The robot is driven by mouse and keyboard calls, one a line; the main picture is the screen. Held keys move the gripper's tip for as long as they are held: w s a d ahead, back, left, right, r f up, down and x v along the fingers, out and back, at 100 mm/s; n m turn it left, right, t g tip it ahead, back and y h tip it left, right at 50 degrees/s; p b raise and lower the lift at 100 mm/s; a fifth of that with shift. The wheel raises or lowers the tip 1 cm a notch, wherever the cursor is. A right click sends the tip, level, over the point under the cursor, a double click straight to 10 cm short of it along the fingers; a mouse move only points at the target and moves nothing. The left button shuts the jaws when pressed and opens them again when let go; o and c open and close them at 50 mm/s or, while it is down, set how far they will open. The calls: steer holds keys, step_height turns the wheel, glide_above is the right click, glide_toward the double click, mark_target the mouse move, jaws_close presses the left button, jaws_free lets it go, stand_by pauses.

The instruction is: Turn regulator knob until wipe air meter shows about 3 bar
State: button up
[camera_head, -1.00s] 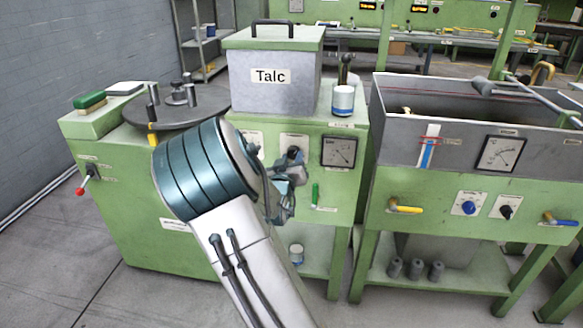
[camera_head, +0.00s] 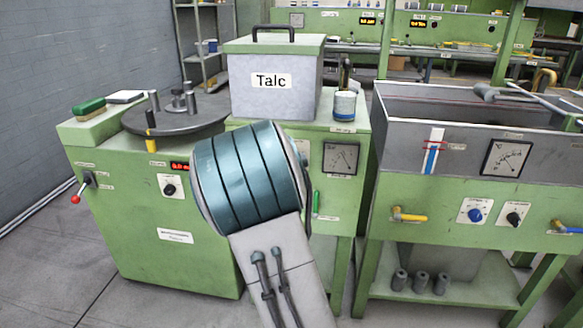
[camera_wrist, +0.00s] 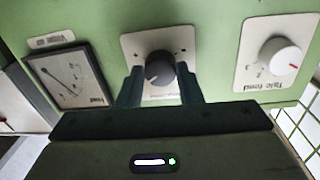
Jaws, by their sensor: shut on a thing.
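The dark regulator knob (camera_wrist: 159,68) sits on a white plate on the green panel in the wrist view. My gripper (camera_wrist: 161,76) is shut on it, one finger on each side. The knob has a light pointer mark, and the view looks upside down. The square meter (camera_wrist: 70,77) is at the left there; its needle is slanted, but the scale is too small to read. In the head view the meter (camera_head: 340,159) shows just right of my arm. My arm hides the knob and gripper in that view.
A white knob (camera_wrist: 279,56) on its own plate is at the right in the wrist view. In the head view, the Talc box (camera_head: 273,98) and a jar (camera_head: 344,104) stand on the cabinet top. A green handle (camera_head: 316,202) is below the meter.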

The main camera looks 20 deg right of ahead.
steer(key=shift+f, duration=0.1)
steer(key=o, duration=1)
steer(key=shift+c, duration=0.2)
steer(key=p+v, duration=0.2)
steer(key=v, duration=1.1)
steer(key=shift+s+a+p, duration=0.3)
steer(key=shift+p, duration=0.1)
